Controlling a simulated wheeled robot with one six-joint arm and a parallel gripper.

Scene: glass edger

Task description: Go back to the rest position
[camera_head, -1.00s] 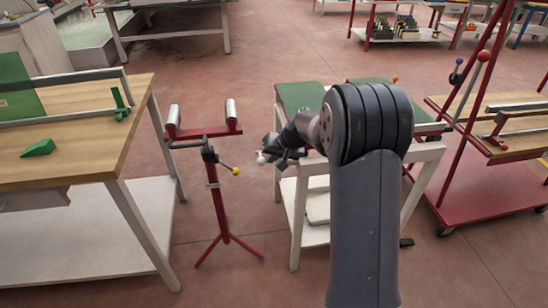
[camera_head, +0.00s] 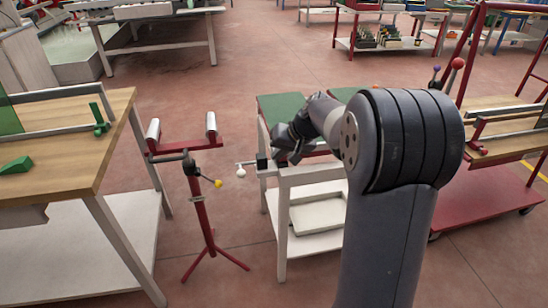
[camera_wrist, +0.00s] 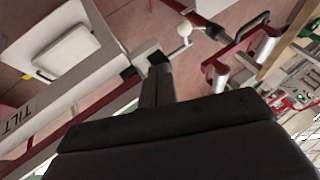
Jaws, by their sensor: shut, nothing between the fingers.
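My gripper (camera_head: 284,146) is at the end of my raised, folded arm, above the front left corner of the white-framed table with green tops (camera_head: 283,107). It is shut and empty. In the wrist view my gripper (camera_wrist: 156,62) shows as dark fingers pointing up the picture. A lever with a white ball knob (camera_head: 241,171) sticks out to the left of that table's corner; the ball also shows in the wrist view (camera_wrist: 184,29). From the head camera, the gripper's fingertips are small and dark.
A red roller stand (camera_head: 199,205) with a yellow knob stands left of the gripper. A wooden workbench (camera_head: 70,160) with green pieces fills the left. A red trolley (camera_head: 485,195) stands at the right. Bare floor lies behind the roller stand.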

